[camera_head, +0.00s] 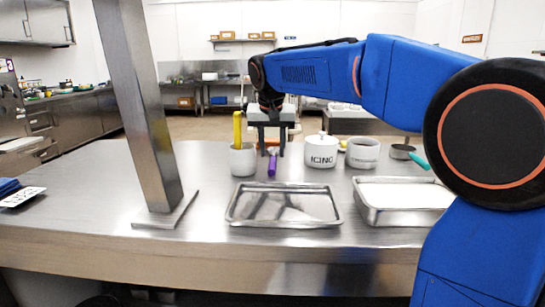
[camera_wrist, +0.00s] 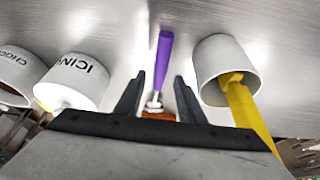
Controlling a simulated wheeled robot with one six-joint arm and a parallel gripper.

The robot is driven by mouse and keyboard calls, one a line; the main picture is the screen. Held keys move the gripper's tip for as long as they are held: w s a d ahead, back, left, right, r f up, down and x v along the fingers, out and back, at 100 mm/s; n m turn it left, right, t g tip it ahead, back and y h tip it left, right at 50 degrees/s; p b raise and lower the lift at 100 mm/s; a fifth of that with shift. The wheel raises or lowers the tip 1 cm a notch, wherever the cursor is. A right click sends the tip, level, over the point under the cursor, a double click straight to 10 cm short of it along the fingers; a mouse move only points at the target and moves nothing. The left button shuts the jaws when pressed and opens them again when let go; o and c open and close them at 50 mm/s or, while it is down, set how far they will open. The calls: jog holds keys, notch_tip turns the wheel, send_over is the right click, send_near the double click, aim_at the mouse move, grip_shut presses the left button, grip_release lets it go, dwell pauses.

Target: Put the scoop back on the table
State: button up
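The scoop has a purple handle (camera_head: 272,163) and shows at the middle of the table (camera_head: 205,165), between the white cup and the icing pot. In the wrist view its purple handle (camera_wrist: 164,58) points away from my gripper, and its metal neck and an orange-brown part lie between the fingers. My gripper (camera_head: 271,150) points down over the scoop. In the wrist view its two dark fingers (camera_wrist: 160,80) are apart, one on each side of the scoop, with gaps visible. The scoop seems to rest on the table, but its far end is partly hidden by my gripper.
A white cup (camera_head: 243,161) with a yellow-handled tool (camera_head: 237,128) stands left of the scoop. The icing pot (camera_head: 320,153), another white pot (camera_head: 362,154) and a teal-handled pan (camera_head: 402,151) stand right. Two metal trays (camera_head: 240,221) (camera_head: 375,217) lie in front. A steel post (camera_head: 145,110) rises at left.

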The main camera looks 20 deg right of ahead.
jog(key=v, duration=0.8)
jog(key=shift+r, duration=0.2)
jog(key=shift+s, duration=0.1)
